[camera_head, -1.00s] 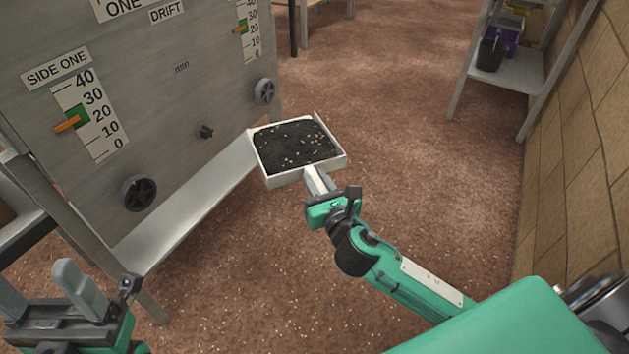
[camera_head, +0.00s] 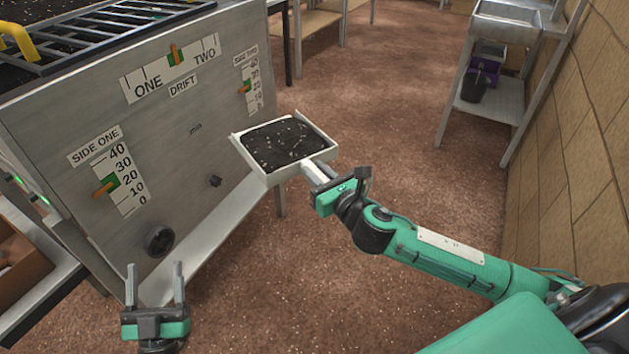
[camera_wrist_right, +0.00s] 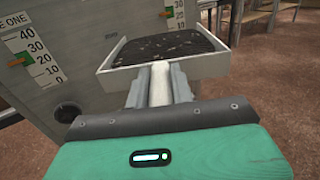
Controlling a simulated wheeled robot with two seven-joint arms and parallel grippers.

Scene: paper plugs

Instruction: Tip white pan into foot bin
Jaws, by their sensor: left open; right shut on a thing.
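The white pan (camera_head: 284,172) is full of dark material with pale flecks (camera_head: 284,143). My right gripper (camera_head: 322,181) is shut on the pan's handle and holds it up, roughly level, in front of the grey machine. In the right wrist view the pan (camera_wrist_right: 165,73) is ahead of my right gripper (camera_wrist_right: 160,90), its handle between the fingers. My left gripper (camera_head: 155,288) is open and empty at the lower left, near the machine's ledge. I cannot tell any container as the foot bin.
The grey machine (camera_head: 180,125) with scales and knobs fills the left, with a ledge (camera_head: 215,235) low along its front. A metal rack (camera_head: 492,108) with a dark bucket (camera_head: 473,88) stands by the wall at right. The brown floor (camera_head: 390,120) between is clear.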

